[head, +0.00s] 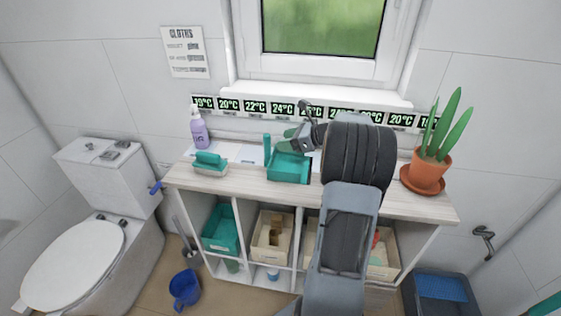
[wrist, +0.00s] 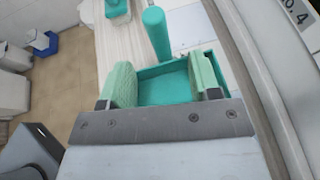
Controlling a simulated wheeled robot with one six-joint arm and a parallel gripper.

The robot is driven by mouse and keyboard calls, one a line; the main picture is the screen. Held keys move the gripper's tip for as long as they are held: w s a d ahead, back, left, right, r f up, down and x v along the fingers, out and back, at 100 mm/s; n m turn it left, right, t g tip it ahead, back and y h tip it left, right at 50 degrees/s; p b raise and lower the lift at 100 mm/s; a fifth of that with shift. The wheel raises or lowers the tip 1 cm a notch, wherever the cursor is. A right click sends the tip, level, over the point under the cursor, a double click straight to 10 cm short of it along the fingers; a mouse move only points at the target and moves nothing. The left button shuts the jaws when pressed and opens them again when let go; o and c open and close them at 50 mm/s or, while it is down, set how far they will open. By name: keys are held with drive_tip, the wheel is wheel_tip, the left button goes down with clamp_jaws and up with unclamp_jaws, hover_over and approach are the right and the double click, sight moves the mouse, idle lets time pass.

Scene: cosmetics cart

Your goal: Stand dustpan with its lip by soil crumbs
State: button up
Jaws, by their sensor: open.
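The teal dustpan (head: 288,172) is on the wooden cart top, left of my arm, with its round handle (head: 267,147) sticking up at its left. In the wrist view the dustpan (wrist: 167,90) shows as a shallow teal tray, with the handle (wrist: 157,35) beyond it. My gripper (head: 291,145) is open over the dustpan; in the wrist view its pale green pads (wrist: 162,80) are well apart, with the dustpan's tray seen between them. I cannot tell whether the pads touch it. No soil crumbs can be made out; my arm hides part of the top.
A teal brush (head: 210,163) and a lilac bottle (head: 199,130) stand at the left of the top. A potted plant (head: 424,172) stands at the right end. The window wall (head: 330,90) is close behind. Cubbies with bins are below.

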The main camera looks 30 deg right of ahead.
sight(268, 143)
drive_tip(key=shift+x, duration=3.8)
drive_tip(key=shift+s+f, duration=0.1)
drive_tip(key=shift+c, duration=0.5)
clamp_jaws()
